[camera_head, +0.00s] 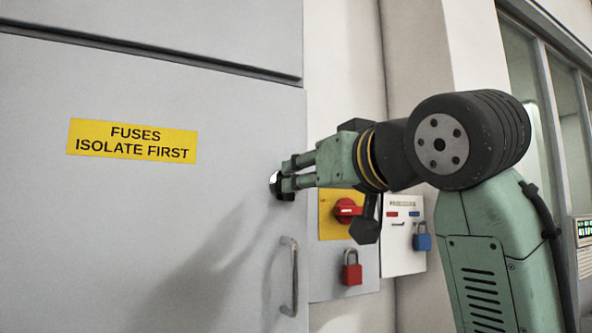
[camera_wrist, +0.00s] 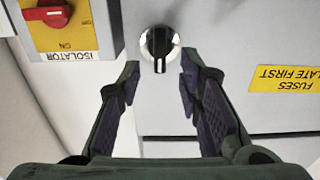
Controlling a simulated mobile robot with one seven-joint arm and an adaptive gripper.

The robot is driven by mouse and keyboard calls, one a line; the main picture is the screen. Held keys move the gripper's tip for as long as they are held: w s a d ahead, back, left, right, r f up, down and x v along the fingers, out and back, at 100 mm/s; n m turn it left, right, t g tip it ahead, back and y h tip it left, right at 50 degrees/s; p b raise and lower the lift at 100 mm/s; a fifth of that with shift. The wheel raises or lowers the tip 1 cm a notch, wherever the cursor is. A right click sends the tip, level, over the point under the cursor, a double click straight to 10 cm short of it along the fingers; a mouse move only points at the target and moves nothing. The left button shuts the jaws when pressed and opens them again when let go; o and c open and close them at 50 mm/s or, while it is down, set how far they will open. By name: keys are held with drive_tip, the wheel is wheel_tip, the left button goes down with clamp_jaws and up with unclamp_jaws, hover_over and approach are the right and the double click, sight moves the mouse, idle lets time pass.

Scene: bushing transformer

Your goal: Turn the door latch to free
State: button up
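The door latch (camera_wrist: 158,46) is a black bar-shaped knob on a round silver plate on the grey cabinet door (camera_head: 220,85). In the wrist view its bar runs up and down the picture. In the head view only a bright bit of the latch (camera_head: 274,179) shows beside my fingertips, the rest hidden. My gripper (camera_wrist: 160,66) is open and empty, with one finger on either side just below the knob in the wrist view. I cannot tell whether they touch it. In the head view my gripper (camera_head: 281,186) is at the door's right edge.
A metal pull handle (camera_head: 290,276) stands below the latch. Right of the door are a red isolator switch (camera_head: 347,209) on yellow, a red padlock (camera_head: 352,268), and a white box (camera_head: 399,232) with a blue padlock (camera_head: 421,238). A yellow "FUSES ISOLATE FIRST" label (camera_head: 132,139) marks the door.

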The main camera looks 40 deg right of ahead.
drive_tip(key=shift+p+x, duration=0.5)
drive_tip(key=shift+x, duration=1.7)
drive_tip(key=shift+c, duration=0.3)
clamp_jaws()
